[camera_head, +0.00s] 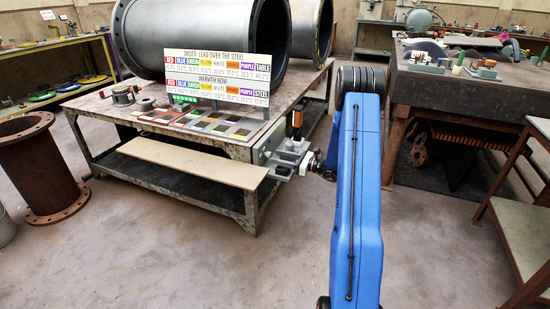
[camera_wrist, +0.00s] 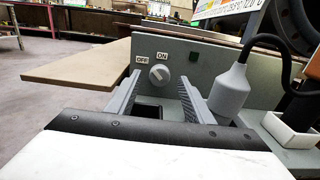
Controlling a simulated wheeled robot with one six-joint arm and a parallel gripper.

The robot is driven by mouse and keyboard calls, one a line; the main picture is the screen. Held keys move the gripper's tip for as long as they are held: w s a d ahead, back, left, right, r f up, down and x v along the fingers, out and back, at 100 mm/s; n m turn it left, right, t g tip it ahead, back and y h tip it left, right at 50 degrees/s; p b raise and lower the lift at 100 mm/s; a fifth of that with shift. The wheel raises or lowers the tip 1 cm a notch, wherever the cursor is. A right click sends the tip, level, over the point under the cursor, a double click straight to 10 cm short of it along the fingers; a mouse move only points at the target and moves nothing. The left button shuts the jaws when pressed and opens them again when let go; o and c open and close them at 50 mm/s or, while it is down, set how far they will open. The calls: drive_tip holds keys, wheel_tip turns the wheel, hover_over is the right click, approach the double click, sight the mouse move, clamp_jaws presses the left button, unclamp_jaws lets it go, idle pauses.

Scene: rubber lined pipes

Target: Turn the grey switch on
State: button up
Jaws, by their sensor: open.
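The grey switch (camera_wrist: 159,75) is a round knob on the front of a grey panel (camera_wrist: 222,67) in the wrist view. An OFF label (camera_wrist: 142,59) is above left of it and an ON label (camera_wrist: 162,56) is just above it. I cannot tell clearly which label the knob points at. My gripper (camera_wrist: 160,82) is open and empty, with one finger on each side of the knob in the picture; contact is not visible. In the head view my gripper (camera_head: 290,160) is at the grey box at the table's corner, and the knob cannot be made out.
A grey cylinder (camera_wrist: 230,95) with a black cable and a white open box (camera_wrist: 288,130) are close to the right finger. A tan board (camera_head: 190,163) juts from the table (camera_head: 120,138) at the left.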

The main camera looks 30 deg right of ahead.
drive_tip(key=shift+x, duration=1.15)
drive_tip(key=c, duration=1)
drive_tip(key=shift+c, duration=0.2)
drive_tip(key=m, duration=0.4)
drive_tip(key=shift+d+m, duration=0.1)
drive_tip(key=shift+m, duration=2.5)
